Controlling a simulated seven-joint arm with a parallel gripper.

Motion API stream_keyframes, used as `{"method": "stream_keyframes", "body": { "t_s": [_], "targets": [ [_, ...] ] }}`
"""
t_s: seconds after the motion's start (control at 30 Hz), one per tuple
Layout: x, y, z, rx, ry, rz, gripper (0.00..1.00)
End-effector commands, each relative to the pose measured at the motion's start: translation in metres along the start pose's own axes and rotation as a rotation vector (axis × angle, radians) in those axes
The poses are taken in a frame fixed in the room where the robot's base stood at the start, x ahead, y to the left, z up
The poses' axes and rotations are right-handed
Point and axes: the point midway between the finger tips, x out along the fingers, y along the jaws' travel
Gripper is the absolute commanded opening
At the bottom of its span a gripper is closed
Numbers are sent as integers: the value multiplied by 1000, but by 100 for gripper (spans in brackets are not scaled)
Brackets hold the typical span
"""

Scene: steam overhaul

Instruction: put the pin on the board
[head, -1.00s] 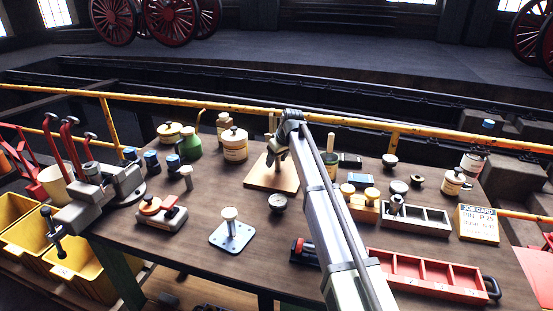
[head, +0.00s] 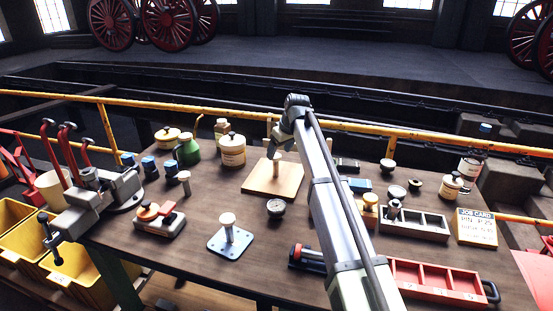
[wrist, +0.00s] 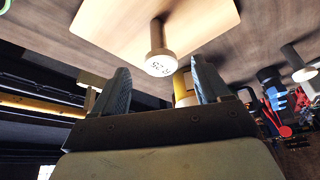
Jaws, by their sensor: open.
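The wooden board (head: 258,186) lies flat towards the back middle of the bench. A pale metal pin (head: 277,168) stands upright on it. In the wrist view the pin (wrist: 157,43) rises from the board (wrist: 205,25), and its round head, with dark stamped marks, faces the camera. My gripper (head: 278,150) is just above the pin in the head view. In the wrist view my gripper (wrist: 160,88) has its two fingers spread wide, with nothing between them; the pin's head is clear of the fingertips.
Another pin stands on a blue-grey plate (head: 215,243), and a smaller one (head: 185,183) stands further left. A round gauge (head: 275,207) lies before the board. A vice (head: 110,190) is at left. A red tray (head: 435,277), a divided box (head: 427,226) and a job card (head: 477,228) are at right.

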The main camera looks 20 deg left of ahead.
Motion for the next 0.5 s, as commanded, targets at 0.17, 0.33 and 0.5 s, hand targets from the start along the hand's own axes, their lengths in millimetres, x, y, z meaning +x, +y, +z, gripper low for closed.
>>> {"method": "stream_keyframes", "body": {
  "t_s": [0.17, 0.33, 0.5],
  "targets": [
    [-26, 0, 0, 0, 1, 0, 76],
    [-39, 0, 0, 0, 1, 0, 76],
    [-42, 0, 0, 0, 0, 0, 76]
  ]
}}
